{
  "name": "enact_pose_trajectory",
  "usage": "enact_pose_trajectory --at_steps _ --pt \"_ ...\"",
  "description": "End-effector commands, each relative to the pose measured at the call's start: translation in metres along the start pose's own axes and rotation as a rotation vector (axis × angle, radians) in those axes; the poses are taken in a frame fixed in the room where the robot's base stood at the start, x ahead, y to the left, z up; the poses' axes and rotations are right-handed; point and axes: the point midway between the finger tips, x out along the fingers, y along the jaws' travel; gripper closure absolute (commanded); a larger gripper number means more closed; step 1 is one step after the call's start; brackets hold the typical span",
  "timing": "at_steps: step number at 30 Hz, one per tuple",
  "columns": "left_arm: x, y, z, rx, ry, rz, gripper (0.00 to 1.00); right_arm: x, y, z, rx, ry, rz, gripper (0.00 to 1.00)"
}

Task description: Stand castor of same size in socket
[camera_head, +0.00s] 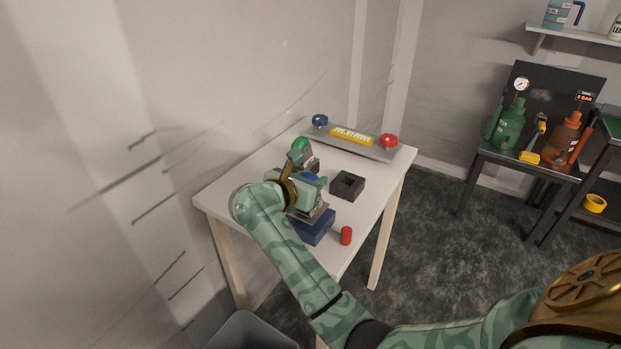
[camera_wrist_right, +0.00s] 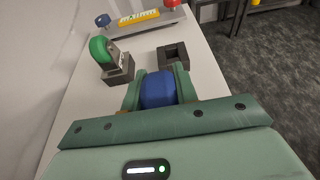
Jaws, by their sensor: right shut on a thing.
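My right gripper (camera_head: 309,181) is over the table, shut on a blue rounded piece (camera_wrist_right: 158,90), seen between its two fingers in the right wrist view. Only a bit of this piece shows in the head view (camera_head: 312,176); its lower end is hidden. A dark square socket block (camera_head: 347,185) with an empty opening lies just ahead; it also shows in the right wrist view (camera_wrist_right: 172,54). A green rounded piece (camera_wrist_right: 103,49) stands in another dark block (camera_wrist_right: 119,70), ahead and to the left. My left gripper is not in view.
A wall borders the left.

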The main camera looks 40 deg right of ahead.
Motion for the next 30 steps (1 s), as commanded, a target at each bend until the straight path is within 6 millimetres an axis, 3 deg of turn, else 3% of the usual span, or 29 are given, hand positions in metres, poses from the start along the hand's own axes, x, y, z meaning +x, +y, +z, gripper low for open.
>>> enact_pose_trajectory --at_steps 20,21,23,30 --pt "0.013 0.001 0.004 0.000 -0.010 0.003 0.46 0.006 0.000 -0.016 0.000 -0.002 0.000 1.00" --pt "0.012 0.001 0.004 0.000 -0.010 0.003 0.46 0.006 0.000 -0.016 0.001 -0.002 0.000 0.66" --pt "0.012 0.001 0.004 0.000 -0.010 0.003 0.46 0.006 0.000 -0.015 0.001 -0.002 0.000 0.49" --pt "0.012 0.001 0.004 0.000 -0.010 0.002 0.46 0.006 0.000 -0.016 0.000 0.000 0.000 0.46"
